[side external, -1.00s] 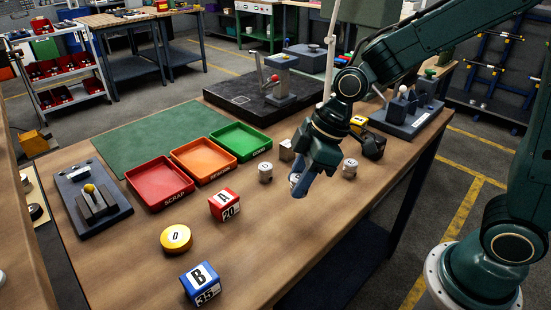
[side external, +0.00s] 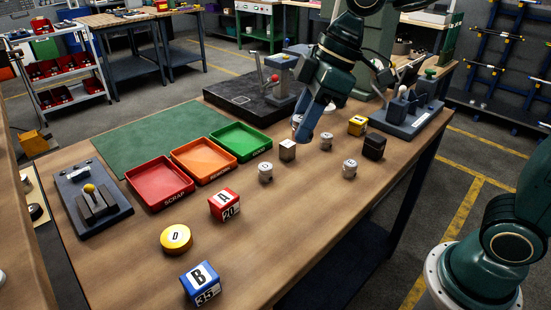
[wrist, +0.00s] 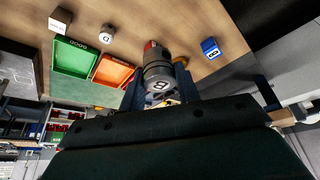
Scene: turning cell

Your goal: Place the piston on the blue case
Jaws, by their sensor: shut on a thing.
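My gripper (side external: 303,132) is raised over the back part of the bench in the side view, left of the yellow case. In the wrist view my gripper (wrist: 158,82) is shut on a grey cylindrical piston (wrist: 157,70) with a dark letter on its end. In the side view the piston is mostly hidden by the fingers. The blue case (side external: 200,284), marked B and 35, sits at the bench's front, well away from my gripper; its top looks bare. The blue case also shows in the wrist view (wrist: 210,48).
The red case (side external: 224,205) and yellow disc (side external: 176,239) stand near the blue case. Loose pistons (side external: 265,172) (side external: 349,168) (side external: 326,141), a metal cube (side external: 287,150) and a black block (side external: 374,147) stand near my gripper. A green tray (side external: 240,141) lies left. The front right bench is clear.

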